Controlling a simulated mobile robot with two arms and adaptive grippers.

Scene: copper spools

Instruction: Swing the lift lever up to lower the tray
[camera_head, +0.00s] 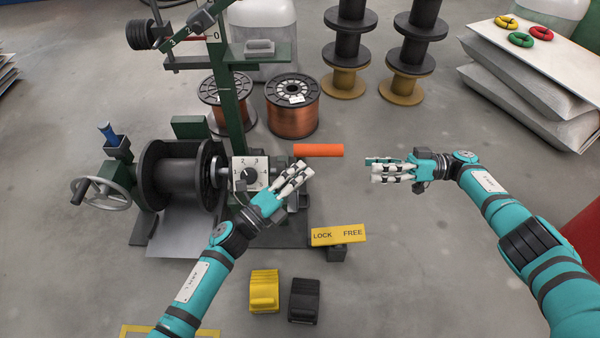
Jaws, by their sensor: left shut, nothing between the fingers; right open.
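An orange bar-shaped grip (318,150), which looks like the lift lever's handle, lies level to the right of the winding machine; its link to the machine is hidden. A grey sloped plate (180,237), possibly the tray, sits under the empty black spool (178,177).
A yellow LOCK/FREE plate (338,235) stands below the grippers. Yellow (264,290) and black (304,299) pedals are on the floor. A handwheel (101,193) is at left. Copper spools (292,120) stand behind. The floor right of the machine is clear.

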